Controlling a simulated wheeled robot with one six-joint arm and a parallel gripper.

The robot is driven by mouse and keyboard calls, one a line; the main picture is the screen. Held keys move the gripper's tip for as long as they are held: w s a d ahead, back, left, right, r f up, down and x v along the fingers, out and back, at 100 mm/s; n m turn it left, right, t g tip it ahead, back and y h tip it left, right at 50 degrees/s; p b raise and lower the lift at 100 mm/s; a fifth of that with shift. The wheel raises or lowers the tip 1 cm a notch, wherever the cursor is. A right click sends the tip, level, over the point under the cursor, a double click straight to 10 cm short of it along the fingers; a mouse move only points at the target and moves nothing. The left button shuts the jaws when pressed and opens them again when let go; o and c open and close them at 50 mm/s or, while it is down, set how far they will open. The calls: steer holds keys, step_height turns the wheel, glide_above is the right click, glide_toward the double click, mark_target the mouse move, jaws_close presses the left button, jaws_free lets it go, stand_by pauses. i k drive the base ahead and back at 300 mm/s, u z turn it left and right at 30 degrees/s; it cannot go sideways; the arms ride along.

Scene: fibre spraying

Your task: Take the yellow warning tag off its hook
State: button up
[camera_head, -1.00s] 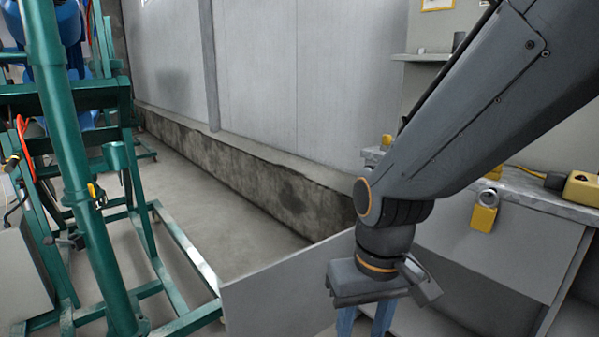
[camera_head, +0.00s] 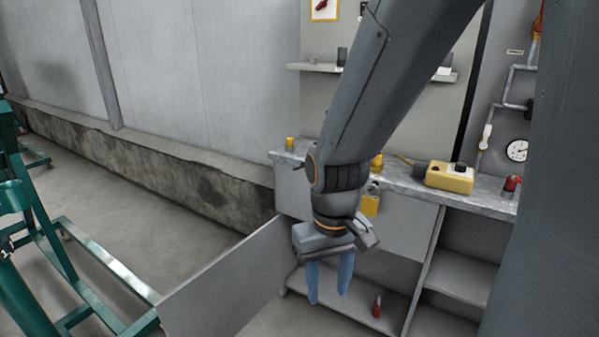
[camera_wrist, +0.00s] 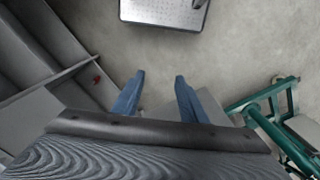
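A small yellow tag (camera_head: 371,202) hangs at the front edge of the grey counter in the head view, below a grey ring-like fitting. It hangs just right of my wrist, which stands close to it in the picture. My gripper (camera_head: 328,297) points down, left of and lower than the tag, with its two blue fingers apart and nothing between them. The wrist view also shows my gripper (camera_wrist: 158,80) empty above the floor. I cannot make out the tag in the wrist view.
A counter (camera_head: 485,199) carries a yellow box (camera_head: 449,178) and a red-topped item (camera_head: 511,187). An open grey panel (camera_head: 222,285) stands left of my gripper. A red item (camera_head: 377,306) sits on the lower shelf. A green frame (camera_head: 95,262) stands at left.

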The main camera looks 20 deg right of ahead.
mark_target(369, 203)
steer(key=z, duration=0.5)
steer(key=k, duration=0.6)
steer(key=z, duration=0.85)
steer(key=i, duration=0.95)
steer(key=u, duration=0.9)
steer(key=i, duration=0.45)
steer(key=u, duration=0.55)
